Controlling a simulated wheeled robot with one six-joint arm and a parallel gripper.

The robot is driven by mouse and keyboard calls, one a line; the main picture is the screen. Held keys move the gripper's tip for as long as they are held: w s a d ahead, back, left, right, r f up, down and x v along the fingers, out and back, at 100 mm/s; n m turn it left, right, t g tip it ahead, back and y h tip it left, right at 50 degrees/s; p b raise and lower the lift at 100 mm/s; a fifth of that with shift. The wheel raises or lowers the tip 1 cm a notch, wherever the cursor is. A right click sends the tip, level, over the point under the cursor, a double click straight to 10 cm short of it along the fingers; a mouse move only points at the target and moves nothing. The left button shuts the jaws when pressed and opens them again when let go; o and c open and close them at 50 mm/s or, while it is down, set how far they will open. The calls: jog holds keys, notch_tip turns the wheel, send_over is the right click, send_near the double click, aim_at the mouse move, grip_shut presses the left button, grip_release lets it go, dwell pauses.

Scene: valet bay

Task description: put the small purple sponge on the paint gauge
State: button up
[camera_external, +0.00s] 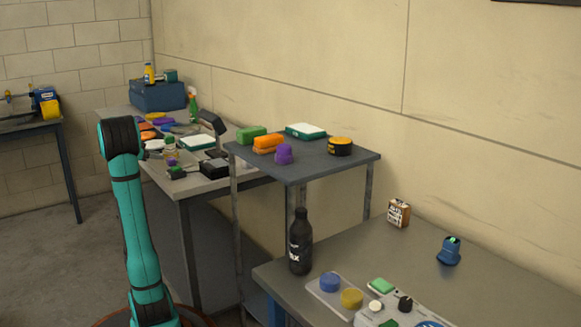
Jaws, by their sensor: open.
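A purple rounded block (284,154) stands at the front edge of the raised dark shelf. I cannot tell which of these is the small sponge. A black and grey device (214,167) on that bench's near right part may be the paint gauge; its details are too small to tell.
A black bottle (300,243) stands on the near table's corner. The back bench is crowded, with a blue toolbox (158,97) at its far end.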

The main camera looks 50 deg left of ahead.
aim_at(169, 158)
jog(key=shift+f+x, duration=0.15)
jog(key=shift+x, duration=2.2)
jog(key=shift+f+x, duration=0.2)
jog(key=shift+x, duration=2.2)
jog(key=shift+s+a, duration=0.1)
jog(key=shift+s, duration=0.05)
jog(key=shift+c, duration=0.2)
jog(key=shift+r, duration=0.1)
jog(key=c, duration=0.6)
jog(key=shift+c, duration=0.2)
notch_tip(169, 158, up, 10)
